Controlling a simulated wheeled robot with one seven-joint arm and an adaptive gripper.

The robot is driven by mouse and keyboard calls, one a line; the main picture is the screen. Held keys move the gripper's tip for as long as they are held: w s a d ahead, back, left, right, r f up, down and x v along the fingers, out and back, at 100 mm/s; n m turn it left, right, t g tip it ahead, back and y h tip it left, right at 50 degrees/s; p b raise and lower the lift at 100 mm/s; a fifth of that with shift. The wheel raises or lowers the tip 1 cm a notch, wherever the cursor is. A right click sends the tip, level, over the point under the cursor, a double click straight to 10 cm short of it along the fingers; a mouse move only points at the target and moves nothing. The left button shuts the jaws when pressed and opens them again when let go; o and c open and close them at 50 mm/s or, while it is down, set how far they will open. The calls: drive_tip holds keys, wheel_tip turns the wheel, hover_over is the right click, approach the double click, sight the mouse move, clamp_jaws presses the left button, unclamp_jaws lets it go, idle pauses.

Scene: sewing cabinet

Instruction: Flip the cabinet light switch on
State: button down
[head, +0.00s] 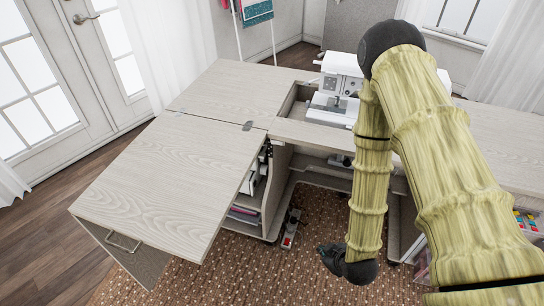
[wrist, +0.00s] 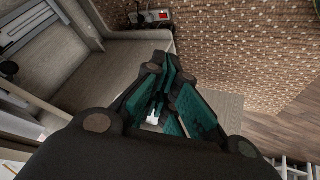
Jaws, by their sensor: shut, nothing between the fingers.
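My gripper (head: 328,255) hangs low over the brown rug, in front of the sewing cabinet (head: 180,165). In the wrist view my gripper (wrist: 163,68) is shut and empty, its dark fingers with teal inner sides drawn together. A small grey device with a red part (head: 290,230) lies low at the cabinet's foot, left of and apart from my gripper. I cannot tell whether either is the light switch. Another small grey box (head: 341,160) sits under the tabletop, partly behind my arm.
A white sewing machine (head: 338,85) stands in the cabinet's top opening. An open leaf (head: 165,185) extends to the left, with shelves of books (head: 246,208) beneath it. My arm hides part of the cabinet's right side. The patterned rug (head: 215,270) in front is mostly clear.

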sight(277, 143)
drive_tip(key=w+a+r+n+t+y+b, duration=0.3)
drive_tip(key=w+a+r+n, duration=0.3)
drive_tip(key=w+r+n, duration=0.2)
drive_tip(key=w+a+r+n+t+y+b, duration=0.3)
drive_tip(key=w+a+r+n+t+y, duration=0.1)
drive_tip(key=w, duration=0.7)
wheel_tip(277, 143, up, 4)
drive_tip(key=a+n+t, duration=0.1)
drive_tip(key=a+n, duration=0.1)
drive_tip(key=n, duration=0.2)
drive_tip(key=shift+a+y, duration=0.15)
drive_tip(key=shift+y, duration=0.25)
drive_tip(key=shift+w+a+f, duration=0.1)
drive_tip(key=shift+w, duration=0.05)
drive_tip(key=w+d+x, duration=0.1)
drive_tip(key=d+x, duration=0.1)
drive_tip(key=x, duration=1)
drive_tip(key=shift+w+p, duration=0.35)
drive_tip(key=shift+w, duration=0.2)
drive_tip(key=shift+d, duration=0.1)
